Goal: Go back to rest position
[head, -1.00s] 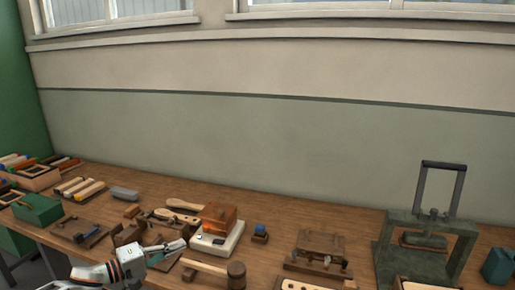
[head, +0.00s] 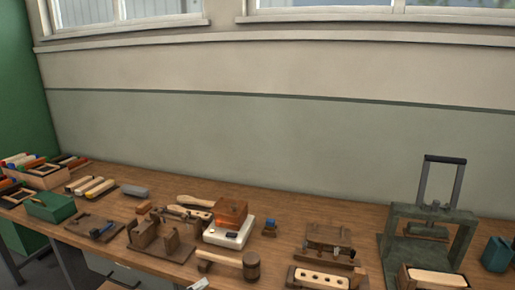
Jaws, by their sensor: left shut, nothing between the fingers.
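Only a small pale tip of my left gripper (head: 200,284) shows at the bottom edge of the head view, in front of the bench and below the mallet. It is shut and empty. The rest of it and of my left arm is below the picture. My right gripper is not in view.
The wooden bench (head: 165,205) carries a mallet (head: 228,263), a wooden jig (head: 160,243), a white device with an orange-brown box (head: 230,215), a drilled block (head: 320,278), a green box (head: 50,207) and a dark press (head: 430,230). The wall stands behind.

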